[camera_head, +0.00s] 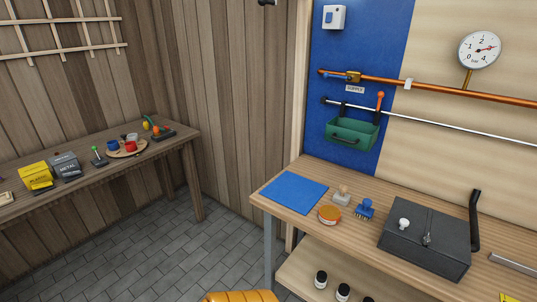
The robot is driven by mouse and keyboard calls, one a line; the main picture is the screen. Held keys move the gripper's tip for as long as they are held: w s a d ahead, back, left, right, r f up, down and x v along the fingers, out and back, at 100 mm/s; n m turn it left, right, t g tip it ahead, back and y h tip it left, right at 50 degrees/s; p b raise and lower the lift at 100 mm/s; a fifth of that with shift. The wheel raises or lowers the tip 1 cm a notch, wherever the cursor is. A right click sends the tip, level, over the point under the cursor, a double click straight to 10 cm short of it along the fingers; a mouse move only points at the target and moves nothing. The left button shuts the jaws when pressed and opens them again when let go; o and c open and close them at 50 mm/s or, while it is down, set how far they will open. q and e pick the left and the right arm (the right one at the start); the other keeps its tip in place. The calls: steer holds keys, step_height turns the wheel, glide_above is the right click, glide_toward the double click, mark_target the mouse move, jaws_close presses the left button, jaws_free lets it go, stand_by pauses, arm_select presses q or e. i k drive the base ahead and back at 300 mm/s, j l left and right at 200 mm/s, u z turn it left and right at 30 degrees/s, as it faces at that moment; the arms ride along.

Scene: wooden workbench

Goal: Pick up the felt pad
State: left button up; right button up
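A flat blue square (292,191), which looks like the felt pad, lies at the left end of the right workbench (390,211). Nothing rests on it, and its whole outline shows. Neither of my grippers is in view.
Right of the blue square stand a small stamp-like block (342,195), a round orange-topped item (329,215) and a blue brush-like item (365,208). A dark grey box (424,242) with a black lever (475,218) stands farther right. A green bin (352,133) hangs above.

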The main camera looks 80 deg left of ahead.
mark_target(340, 197)
steer(key=u, duration=1.75)
steer(key=i+j+z, duration=0.45)
steer(key=k+j, duration=0.1)
